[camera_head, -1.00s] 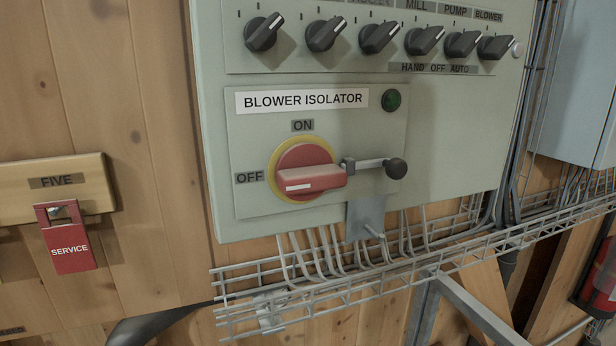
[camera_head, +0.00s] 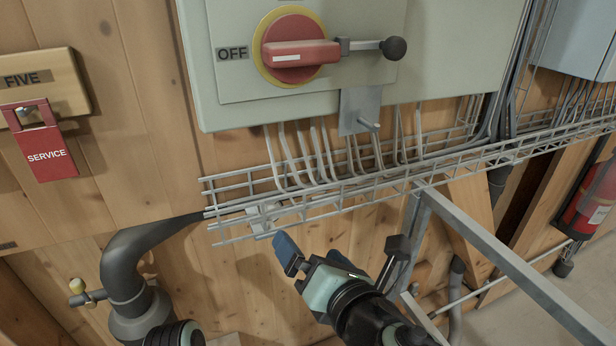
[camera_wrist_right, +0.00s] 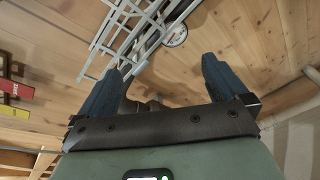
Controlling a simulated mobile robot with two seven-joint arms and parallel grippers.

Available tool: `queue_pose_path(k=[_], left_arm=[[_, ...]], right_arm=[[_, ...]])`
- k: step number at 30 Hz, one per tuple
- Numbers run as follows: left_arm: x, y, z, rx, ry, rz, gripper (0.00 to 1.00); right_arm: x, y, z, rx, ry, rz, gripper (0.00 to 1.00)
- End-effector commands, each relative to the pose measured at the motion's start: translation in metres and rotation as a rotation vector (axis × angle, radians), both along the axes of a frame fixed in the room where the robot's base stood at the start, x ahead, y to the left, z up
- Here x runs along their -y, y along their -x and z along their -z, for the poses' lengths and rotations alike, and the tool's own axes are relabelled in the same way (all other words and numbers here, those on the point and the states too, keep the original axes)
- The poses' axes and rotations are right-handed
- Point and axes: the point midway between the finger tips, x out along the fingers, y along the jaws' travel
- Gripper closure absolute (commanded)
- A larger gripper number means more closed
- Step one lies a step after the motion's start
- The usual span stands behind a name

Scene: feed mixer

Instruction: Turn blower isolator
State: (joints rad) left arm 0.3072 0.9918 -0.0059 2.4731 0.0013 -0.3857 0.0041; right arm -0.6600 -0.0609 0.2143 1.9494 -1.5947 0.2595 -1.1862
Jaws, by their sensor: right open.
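The blower isolator (camera_head: 300,52) is a red rotary handle on a yellow disc, high in the head view. Its red grip lies horizontal, with a white mark on the left part, towards the OFF label (camera_head: 232,54). A metal rod with a black ball (camera_head: 394,48) sits just right of the grip. My right gripper (camera_head: 343,250) is below the isolator and the cable tray, apart from both, its jaws open and empty. The right wrist view shows its two blue fingers spread (camera_wrist_right: 160,70), with the isolator out of view.
A metal bracket with a pin (camera_head: 360,112) hangs below the panel. The wire cable tray (camera_head: 330,190) runs between my right gripper and the panel. A steel frame (camera_head: 500,255) stands to the right. A red SERVICE tag (camera_head: 45,150) hangs left.

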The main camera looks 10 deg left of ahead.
Motion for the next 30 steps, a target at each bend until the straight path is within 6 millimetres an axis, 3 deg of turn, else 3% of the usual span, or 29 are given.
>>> queue_pose_path(k=[1,3,6,9,12,16,30], left_arm=[[0.0,0.001,0.004,-0.001,0.0,0.0,1.0],[0.0,0.002,0.007,-0.002,0.0,0.0,1.0],[0.0,0.003,0.009,-0.003,0.0,0.0,1.0],[0.0,0.003,0.01,-0.003,0.0,0.0,1.0],[0.0,0.003,0.011,-0.004,0.0,0.0,1.0],[0.0,0.003,0.009,-0.003,0.0,0.0,1.0],[0.0,-0.005,-0.015,0.007,0.0,0.0,1.0]], right_arm=[[0.005,0.022,-0.054,0.189,0.032,-0.018,0.0],[0.019,0.05,-0.115,0.418,0.083,-0.011,0.0],[0.041,0.086,-0.178,0.658,0.13,0.026,0.0],[0.06,0.111,-0.216,0.804,0.154,0.068,0.0],[0.069,0.123,-0.233,0.871,0.167,0.092,0.0],[0.066,0.119,-0.24,0.887,0.171,0.097,0.0],[0.015,0.05,-0.276,0.883,0.171,0.095,0.0]])
